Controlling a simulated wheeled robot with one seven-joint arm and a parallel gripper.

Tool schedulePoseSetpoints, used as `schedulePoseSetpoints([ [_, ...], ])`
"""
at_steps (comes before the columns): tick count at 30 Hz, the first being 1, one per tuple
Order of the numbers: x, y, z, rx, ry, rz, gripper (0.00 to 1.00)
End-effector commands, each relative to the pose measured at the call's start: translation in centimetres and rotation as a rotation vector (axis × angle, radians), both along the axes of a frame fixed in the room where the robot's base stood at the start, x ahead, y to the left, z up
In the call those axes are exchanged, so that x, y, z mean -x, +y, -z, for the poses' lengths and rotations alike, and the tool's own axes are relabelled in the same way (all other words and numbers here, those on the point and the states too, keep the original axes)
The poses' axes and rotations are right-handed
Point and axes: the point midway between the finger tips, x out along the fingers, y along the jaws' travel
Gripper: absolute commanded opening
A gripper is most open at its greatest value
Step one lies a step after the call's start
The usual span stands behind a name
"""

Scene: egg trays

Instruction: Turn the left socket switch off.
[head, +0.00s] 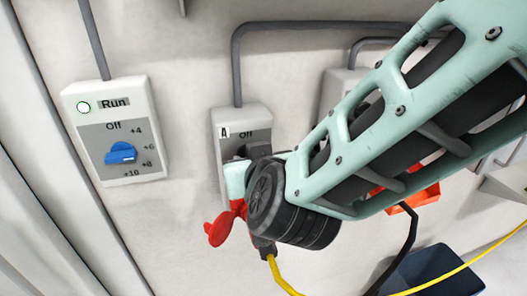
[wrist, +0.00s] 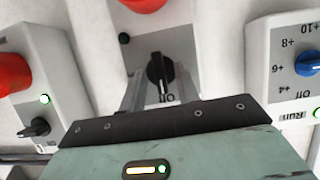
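The left socket (head: 235,116) is a grey box marked A in the middle of the head view, with an Off label. Its black switch knob (wrist: 160,72) shows in the wrist view, where the picture is turned upside down; its white mark points at the Off label. My gripper (wrist: 160,84) is in front of this socket. Its grey fingers appear apart, one on each side of the knob, and I see no clear contact. In the head view my gripper and arm cover the socket's lower part. A red plug part (head: 218,228) sticks out below.
A box marked Run (head: 148,125) with a blue knob (head: 121,153) and lit green lamp hangs at the left. Another socket (head: 340,88) is mostly behind my arm; in the wrist view its lamp (wrist: 45,99) is green. A yellow cable (head: 281,280) hangs below.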

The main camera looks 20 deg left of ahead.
Motion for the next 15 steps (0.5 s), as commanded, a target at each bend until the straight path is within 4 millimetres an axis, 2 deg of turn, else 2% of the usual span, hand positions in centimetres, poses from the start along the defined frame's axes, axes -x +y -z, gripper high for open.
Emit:
schedulePoseSetpoints([
  [10, 0.2, -0.1, -0.1, -0.001, 0.001, -0.001, 0.33],
  [15, 1.8, -1.0, -0.8, -0.004, 0.000, -0.002, 0.33],
])
